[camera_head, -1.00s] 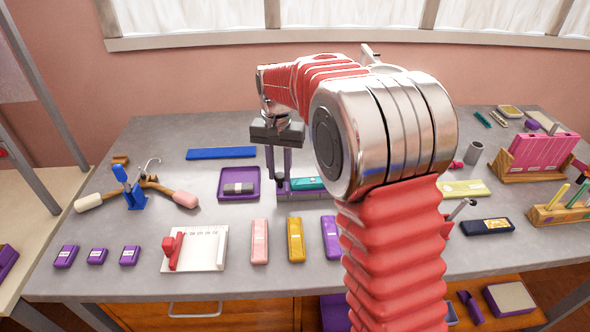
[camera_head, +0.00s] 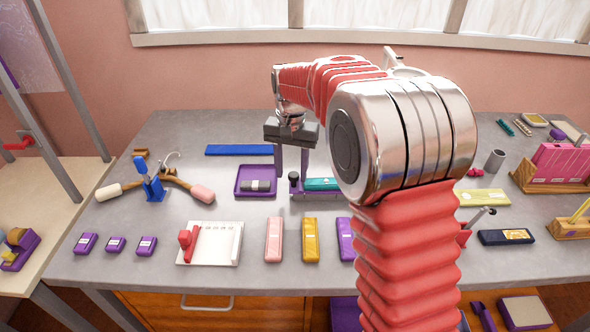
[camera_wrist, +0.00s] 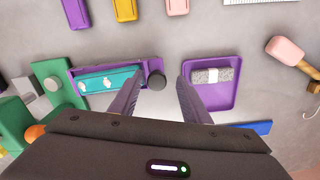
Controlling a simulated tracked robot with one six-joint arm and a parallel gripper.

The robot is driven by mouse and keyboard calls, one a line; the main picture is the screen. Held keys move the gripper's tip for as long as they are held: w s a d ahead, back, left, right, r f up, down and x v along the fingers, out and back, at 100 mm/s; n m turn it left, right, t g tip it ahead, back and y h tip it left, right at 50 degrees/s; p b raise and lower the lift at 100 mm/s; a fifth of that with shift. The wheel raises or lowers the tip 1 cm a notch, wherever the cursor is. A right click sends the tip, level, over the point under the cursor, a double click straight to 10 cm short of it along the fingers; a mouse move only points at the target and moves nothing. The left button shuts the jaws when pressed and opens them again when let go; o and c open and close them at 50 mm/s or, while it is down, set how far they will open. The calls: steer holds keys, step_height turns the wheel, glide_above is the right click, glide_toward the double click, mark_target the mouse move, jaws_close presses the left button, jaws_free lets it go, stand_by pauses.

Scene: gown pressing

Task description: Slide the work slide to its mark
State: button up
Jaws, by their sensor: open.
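The work slide appears to be the teal block (camera_head: 322,184) with a dark round knob (camera_head: 294,177) at its left end, in a low purple-and-grey track (camera_head: 318,197). My arm hides its right part in the head view. In the wrist view the teal block (camera_wrist: 108,80) lies in the purple track (camera_wrist: 75,72), with the dark knob (camera_wrist: 156,80) at the track's end. My gripper (camera_head: 291,176) points down with its purple fingers apart; in the wrist view the fingertips (camera_wrist: 160,78) stand either side of the knob. I cannot tell whether they touch it. I cannot make out the mark.
A blue bar (camera_head: 238,150) lies behind. Pink and yellow blocks (camera_head: 310,240) lie in front. In the wrist view a green stand (camera_wrist: 52,88) is beside the track's far end.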

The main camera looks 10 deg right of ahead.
step_height(320, 180, up, 14)
steer(key=shift+f, duration=0.15)
stand_by(0.5)
